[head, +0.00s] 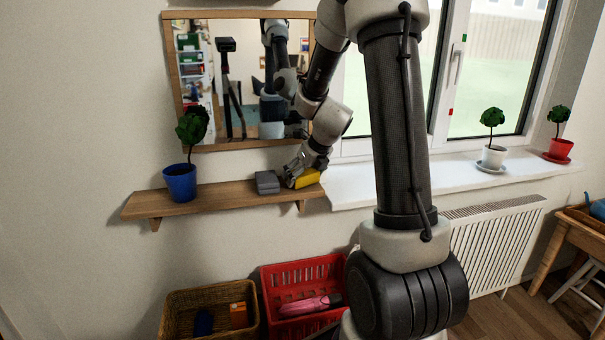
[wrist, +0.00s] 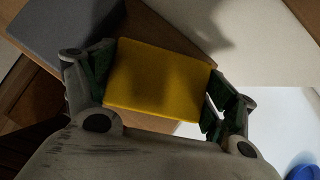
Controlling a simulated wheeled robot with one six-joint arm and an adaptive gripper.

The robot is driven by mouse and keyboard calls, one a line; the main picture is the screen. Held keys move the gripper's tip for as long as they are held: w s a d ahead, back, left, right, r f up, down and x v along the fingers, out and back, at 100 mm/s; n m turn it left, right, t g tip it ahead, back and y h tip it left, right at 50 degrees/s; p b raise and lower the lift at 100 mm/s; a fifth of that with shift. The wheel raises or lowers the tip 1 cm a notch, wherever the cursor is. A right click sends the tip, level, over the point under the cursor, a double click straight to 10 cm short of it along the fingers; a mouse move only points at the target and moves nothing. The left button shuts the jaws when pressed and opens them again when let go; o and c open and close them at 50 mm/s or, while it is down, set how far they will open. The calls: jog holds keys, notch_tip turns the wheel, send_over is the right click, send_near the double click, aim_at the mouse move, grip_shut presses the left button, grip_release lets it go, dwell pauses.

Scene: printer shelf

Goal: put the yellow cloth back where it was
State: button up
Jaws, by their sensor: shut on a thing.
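The yellow cloth (head: 307,178) is a flat-topped, block-like folded piece at the right end of the wooden wall shelf (head: 230,195). My gripper (head: 297,176) is shut on it, reaching down from above. In the wrist view the yellow cloth (wrist: 158,80) sits between the two fingers of my gripper (wrist: 160,88), one at each side. The shelf lies just below the cloth; I cannot tell whether the cloth touches it. A grey folded cloth (head: 267,182) lies on the shelf just left of the yellow one; it also shows in the wrist view (wrist: 65,35).
A blue pot with a small tree (head: 181,183) stands on the shelf's left part. A mirror (head: 240,140) hangs above. The white windowsill (head: 350,186) adjoins at the right. A wicker basket (head: 178,298) and a red crate (head: 300,272) are below. The shelf is clear between pot and grey cloth.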

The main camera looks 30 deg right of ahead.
jog(key=shift+f, duration=0.15)
jog(key=o, duration=1.1)
jog(key=a+v, duration=0.1)
jog(key=v, duration=1.1)
jog(key=shift+s+a+r+n+g+h, duration=0.1)
jog(key=shift+s+a+r+n+g, duration=0.55)
jog(key=shift+s+n, duration=4.3)
jog(key=shift+s+a+r+n+g+h, duration=0.1)
jog(key=shift+s+a+r+n, duration=0.6)
jog(key=shift+s+a+n, duration=3.85)
jog(key=shift+s+d+r+n+g+h, duration=0.1)
jog(key=shift+s+d+r+n+g, duration=0.45)
jog(key=shift+s+d+n, duration=4.55)
